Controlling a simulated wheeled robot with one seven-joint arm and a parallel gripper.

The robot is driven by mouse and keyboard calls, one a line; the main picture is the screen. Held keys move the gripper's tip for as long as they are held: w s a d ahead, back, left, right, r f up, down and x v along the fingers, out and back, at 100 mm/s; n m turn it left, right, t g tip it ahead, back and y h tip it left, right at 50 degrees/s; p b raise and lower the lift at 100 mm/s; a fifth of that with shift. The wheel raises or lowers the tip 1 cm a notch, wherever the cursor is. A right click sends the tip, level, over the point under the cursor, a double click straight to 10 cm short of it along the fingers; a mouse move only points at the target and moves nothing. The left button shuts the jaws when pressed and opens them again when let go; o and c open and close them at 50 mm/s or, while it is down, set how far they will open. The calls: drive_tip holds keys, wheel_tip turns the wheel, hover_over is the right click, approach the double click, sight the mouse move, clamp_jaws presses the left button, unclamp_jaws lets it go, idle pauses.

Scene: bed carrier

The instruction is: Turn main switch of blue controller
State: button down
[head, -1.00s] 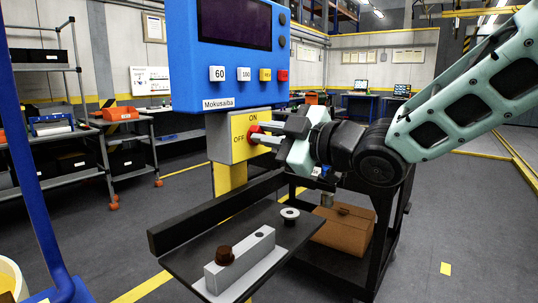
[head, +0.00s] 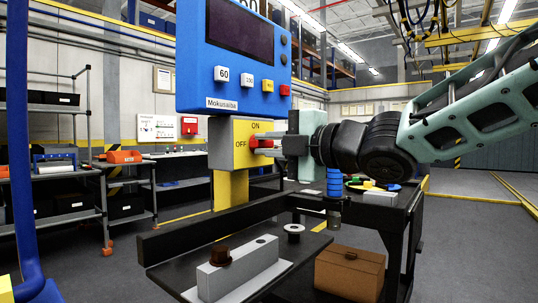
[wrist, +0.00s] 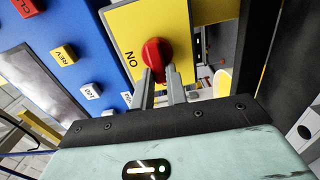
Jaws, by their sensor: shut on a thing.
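The blue controller (head: 192,60) stands at centre left in the head view. Its yellow switch box (head: 222,135) below carries ON and OFF marks. The red main switch knob (head: 254,143) is on the box face, partly hidden by the fingers. In the wrist view the red knob (wrist: 155,50) sits on the yellow plate beside the ON mark. My gripper (head: 266,147) is shut on the knob, with its grey fingers (wrist: 159,76) on either side of it. I cannot tell exactly which mark the knob points at.
A black shelf with a grey block (head: 238,268) juts out below the switch box. A dark cart (head: 400,205) with a brown box (head: 350,272) stands under my arm. A blue post (head: 18,150) rises at far left. Open floor lies at right.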

drive_tip(key=shift+f, duration=0.1)
idle(0.3)
drive_tip(key=c, duration=1.4)
unclamp_jaws()
drive_tip(key=p+v, duration=0.5)
drive_tip(key=v, duration=1.2)
drive_tip(key=shift+d, duration=0.2)
drive_tip(key=shift+s, duration=0.15)
